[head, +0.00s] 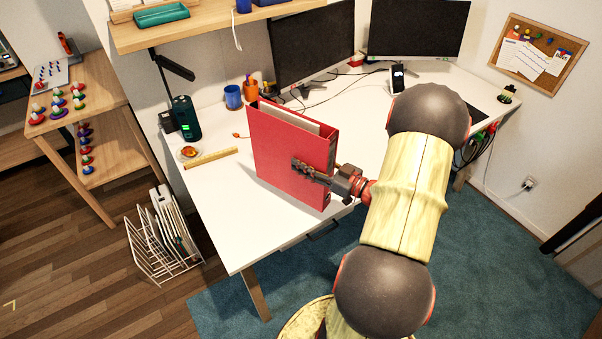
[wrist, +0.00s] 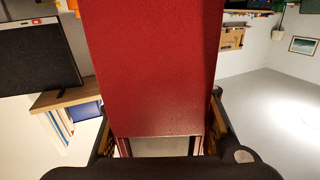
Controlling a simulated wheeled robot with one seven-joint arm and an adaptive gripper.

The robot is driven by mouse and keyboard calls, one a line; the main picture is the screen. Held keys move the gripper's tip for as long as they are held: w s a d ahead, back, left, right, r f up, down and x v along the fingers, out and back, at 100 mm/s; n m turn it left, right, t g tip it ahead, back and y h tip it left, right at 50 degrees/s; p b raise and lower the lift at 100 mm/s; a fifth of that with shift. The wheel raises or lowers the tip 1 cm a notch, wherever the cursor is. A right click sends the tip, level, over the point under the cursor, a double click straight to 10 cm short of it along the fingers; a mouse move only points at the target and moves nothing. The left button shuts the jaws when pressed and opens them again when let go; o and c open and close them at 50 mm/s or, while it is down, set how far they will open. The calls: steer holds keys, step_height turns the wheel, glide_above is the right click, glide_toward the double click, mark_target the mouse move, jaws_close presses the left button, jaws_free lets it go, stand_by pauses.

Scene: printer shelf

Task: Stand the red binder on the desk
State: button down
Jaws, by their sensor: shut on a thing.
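The red binder (head: 280,150) stands upright at the front part of the white desk (head: 222,215) in the head view. Its lower edge looks at or very near the desktop; I cannot tell whether it touches. My gripper (head: 312,172) is shut on the binder from the right, with a finger across its near cover. In the wrist view the red binder (wrist: 160,70) fills the middle, between the fingers of my gripper (wrist: 160,140). The far finger is hidden behind the binder in the head view.
A wooden ruler (head: 211,159), a small dish (head: 188,152), a dark green speaker-like cylinder (head: 186,117) and blue (head: 233,97) and orange (head: 251,91) cups stand left of and behind the binder. Monitors (head: 312,45) stand at the back. The desk's front left is clear.

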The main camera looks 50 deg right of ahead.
step_height(320, 180, down, 6)
steer(key=w+b, duration=0.2)
steer(key=shift+w+d+r+b, duration=0.2)
steer(key=shift+w+b, duration=0.05)
steer(key=shift+b, duration=0.05)
steer(key=shift+f, duration=0.2)
steer(key=c, duration=1.1)
jaws_free()
steer(key=shift+o, duration=0.2)
